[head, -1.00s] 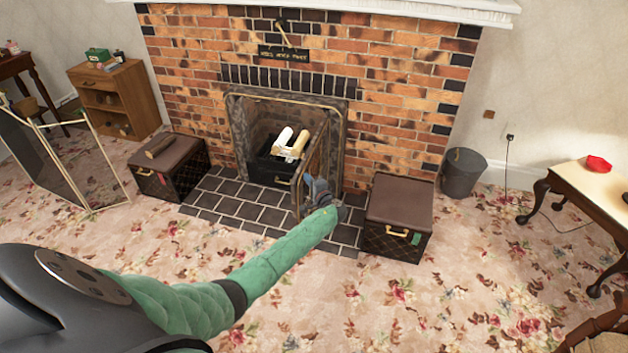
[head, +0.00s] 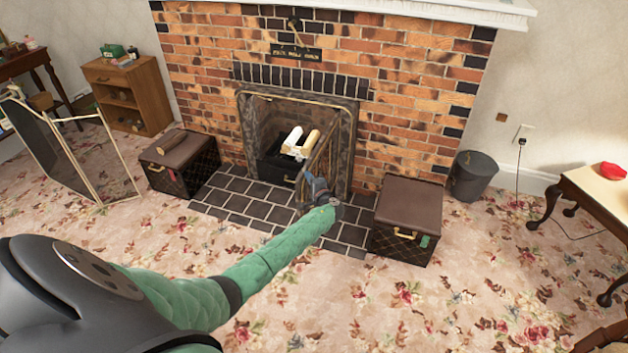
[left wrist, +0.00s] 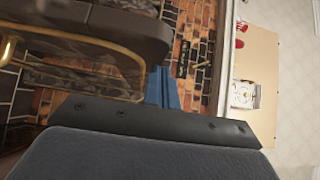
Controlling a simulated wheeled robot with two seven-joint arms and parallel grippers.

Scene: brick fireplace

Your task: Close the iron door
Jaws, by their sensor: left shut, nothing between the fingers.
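The iron door (head: 318,155) stands open at the right side of the fireplace opening, swung out toward the room over the dark hearth tiles. It is a dark panel with a thin brass-coloured edge. My left gripper (head: 318,184) is at the lower, near end of the door, with its fingers shut and nothing between them. I cannot tell whether it touches the door. In the left wrist view its blue fingers (left wrist: 163,88) are together, close to a dark panel with brass trim (left wrist: 100,62). My right gripper is not in view.
Logs (head: 300,142) lie in the black grate (head: 276,160) inside the fireplace. Dark chests stand left (head: 181,166) and right (head: 406,220) of the hearth (head: 235,200). A bucket (head: 472,177) is farther right, and a folding screen (head: 75,150) is at left. Carpet in front is clear.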

